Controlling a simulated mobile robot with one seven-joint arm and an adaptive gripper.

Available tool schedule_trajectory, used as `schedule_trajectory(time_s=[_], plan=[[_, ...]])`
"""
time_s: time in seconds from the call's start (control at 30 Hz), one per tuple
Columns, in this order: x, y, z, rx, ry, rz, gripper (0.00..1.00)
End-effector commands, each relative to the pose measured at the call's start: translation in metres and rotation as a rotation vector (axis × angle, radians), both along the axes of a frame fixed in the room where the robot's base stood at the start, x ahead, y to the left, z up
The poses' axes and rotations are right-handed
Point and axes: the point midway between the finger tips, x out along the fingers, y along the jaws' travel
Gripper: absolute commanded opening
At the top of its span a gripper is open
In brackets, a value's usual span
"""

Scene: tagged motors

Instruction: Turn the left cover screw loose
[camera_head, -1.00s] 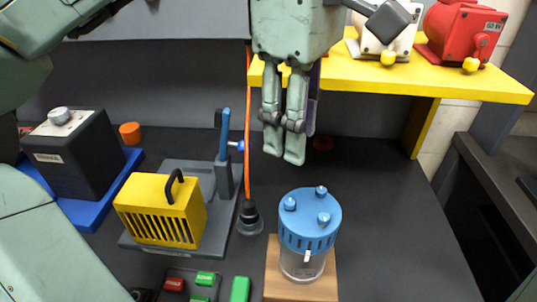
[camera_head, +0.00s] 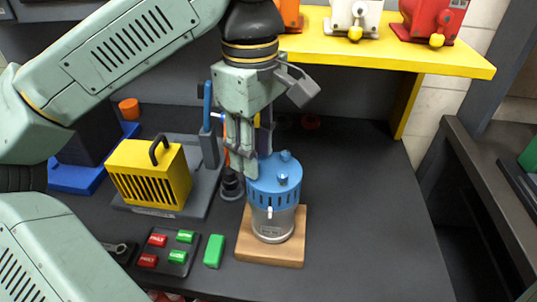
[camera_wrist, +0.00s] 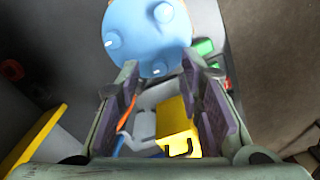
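A motor with a blue slotted cover (camera_head: 272,195) and a clear-grey lower body stands upright on a wooden block (camera_head: 285,253). Two blue cover screws show in the head view, the back one (camera_head: 285,156) and the front right one (camera_head: 281,179). The left one is hidden behind my gripper (camera_head: 250,173), whose fingertips are at the cover's left edge. In the wrist view the cover (camera_wrist: 140,28) carries three screws. The left screw (camera_wrist: 159,68) appears between the spread fingertips of my gripper (camera_wrist: 162,72). I cannot tell whether a finger touches it.
A yellow vented box (camera_head: 150,175) with a black handle stands on a grey base to the left. A panel (camera_head: 172,247) with red and green buttons and a green block (camera_head: 214,250) lie in front. A yellow shelf (camera_head: 400,55) with motors overhangs behind. The table's right side is clear.

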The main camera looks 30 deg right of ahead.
Motion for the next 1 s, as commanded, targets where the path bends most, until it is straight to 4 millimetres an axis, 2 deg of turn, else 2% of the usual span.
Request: schedule_trajectory(time_s=[0.4, 0.9, 1.0], plan=[[0.0039, 0.0028, -0.0069, 0.000, -0.001, 0.001, 0.34], [0.0038, 0.0027, -0.0067, 0.000, -0.001, 0.000, 0.01], [0.0038, 0.0027, -0.0066, 0.001, 0.000, 0.000, 0.00]])
